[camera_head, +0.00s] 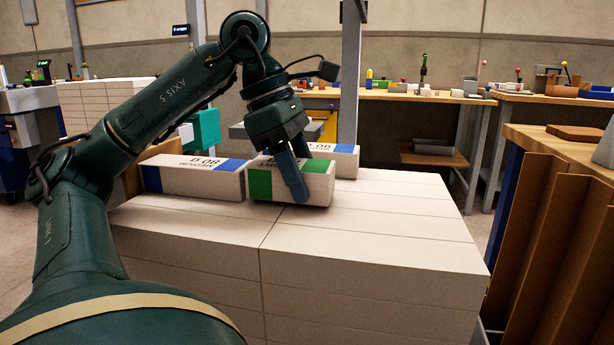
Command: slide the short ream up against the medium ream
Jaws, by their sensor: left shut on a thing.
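A white ream with green bands (318,186), which I take to be the short ream, lies on top of the stack of white reams (370,215). My left gripper (293,180) reaches down over it and is shut on it, one finger against its near side. A white ream with blue bands (195,174), which I take to be the medium ream, lies just left of it. Their ends are very close; I cannot tell whether they touch. Another ream with a blue band (346,161) lies behind the green one, partly hidden by it and the gripper. My right gripper is not in view.
The stack top is bare at the front and right. A brown folded panel (545,230) and a wooden table (560,145) stand at the right. A grey post (349,75) rises behind the stack. Benches with small objects line the back.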

